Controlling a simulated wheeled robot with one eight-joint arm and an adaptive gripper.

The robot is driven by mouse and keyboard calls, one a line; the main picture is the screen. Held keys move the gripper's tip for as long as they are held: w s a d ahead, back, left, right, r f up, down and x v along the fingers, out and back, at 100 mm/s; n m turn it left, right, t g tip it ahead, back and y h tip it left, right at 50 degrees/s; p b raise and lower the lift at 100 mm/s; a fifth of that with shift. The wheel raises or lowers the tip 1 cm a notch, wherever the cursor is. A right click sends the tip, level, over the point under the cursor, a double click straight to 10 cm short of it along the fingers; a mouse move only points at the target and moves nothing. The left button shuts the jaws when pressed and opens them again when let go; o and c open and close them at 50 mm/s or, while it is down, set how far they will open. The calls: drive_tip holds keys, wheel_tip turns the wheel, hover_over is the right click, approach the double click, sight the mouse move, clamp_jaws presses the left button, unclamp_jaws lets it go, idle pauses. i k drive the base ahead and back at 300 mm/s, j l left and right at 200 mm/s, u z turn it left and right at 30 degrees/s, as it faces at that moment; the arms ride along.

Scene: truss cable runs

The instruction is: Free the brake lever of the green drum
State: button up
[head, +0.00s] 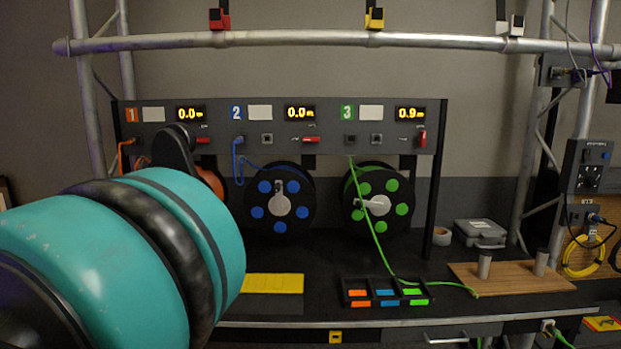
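The green drum (378,203) is a black reel with green discs and a silver crank, under the panel section marked 3. Its display (409,113) seems to read 0.9 m. The red brake lever (422,138) of that section stands upright at the panel's right end. The red levers of section 1 (203,141) and section 2 (306,139) lie level. The green cable (380,249) hangs across the drum, down over the tray and onto the wooden board. My teal arm fills the lower left and hides most of the orange drum (213,184). I cannot see my gripper's fingers.
The blue drum (280,204) hangs under section 2. A tray with coloured labels (386,303), a yellow mat (274,283) and a wooden board (515,280) with two posts lie on the bench. A truss bar (300,38) crosses above the panel.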

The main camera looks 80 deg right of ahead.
sight(422, 138)
drive_tip(key=z, duration=2.4)
